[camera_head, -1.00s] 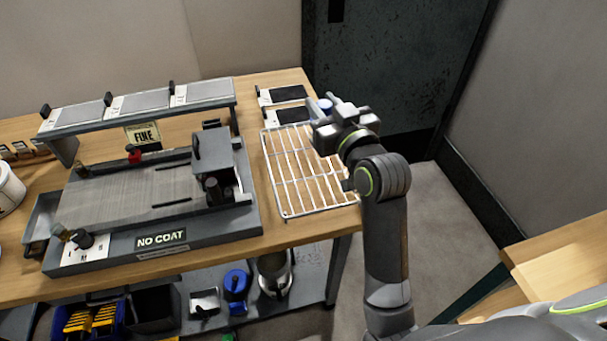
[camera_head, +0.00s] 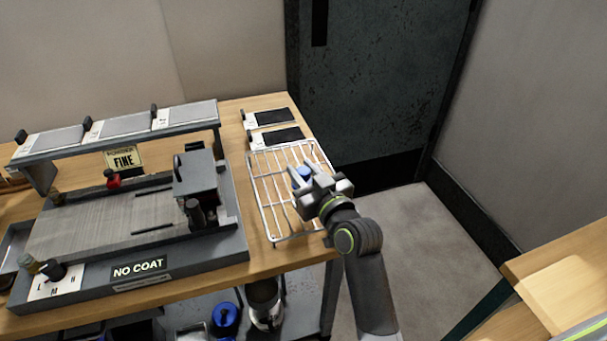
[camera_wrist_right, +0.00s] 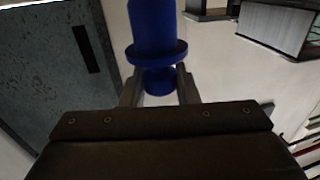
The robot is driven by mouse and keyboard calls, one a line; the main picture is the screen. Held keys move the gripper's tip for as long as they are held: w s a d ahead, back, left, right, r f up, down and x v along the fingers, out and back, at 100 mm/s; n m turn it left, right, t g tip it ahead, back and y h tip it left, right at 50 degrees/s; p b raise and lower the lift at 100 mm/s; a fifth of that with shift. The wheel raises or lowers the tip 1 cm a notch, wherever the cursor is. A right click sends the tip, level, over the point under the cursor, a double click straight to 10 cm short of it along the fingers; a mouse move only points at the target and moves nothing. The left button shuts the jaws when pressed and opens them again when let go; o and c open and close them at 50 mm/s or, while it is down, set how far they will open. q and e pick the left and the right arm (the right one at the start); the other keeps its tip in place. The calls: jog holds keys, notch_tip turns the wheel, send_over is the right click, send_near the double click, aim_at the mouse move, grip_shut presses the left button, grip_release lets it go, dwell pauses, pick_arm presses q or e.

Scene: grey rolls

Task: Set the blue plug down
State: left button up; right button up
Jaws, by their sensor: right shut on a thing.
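The blue plug (camera_head: 304,173) is between the fingers of my right gripper (camera_head: 302,182) in the head view. In the right wrist view the plug (camera_wrist_right: 153,45) shows a cylindrical body, a wide flange and a narrower end held between both fingertips (camera_wrist_right: 158,88). The gripper is shut on it. In the head view the gripper and plug are over the white wire rack (camera_head: 266,217) near the table's right edge. I cannot tell whether the plug touches the rack. My left gripper is not in view.
The grey machine marked NO COAT (camera_head: 140,268) stands left of the rack on the wooden table (camera_head: 255,262). Two dark sample cards (camera_head: 275,138) lie behind the rack. A raised panel shelf (camera_head: 124,127) is at the back left. A dark door (camera_head: 375,90) stands behind the table.

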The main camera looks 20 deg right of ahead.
jog(key=shift+f, duration=0.1)
jog(key=shift+f, duration=0.15)
jog(key=o, duration=1)
jog(key=shift+c, duration=0.2)
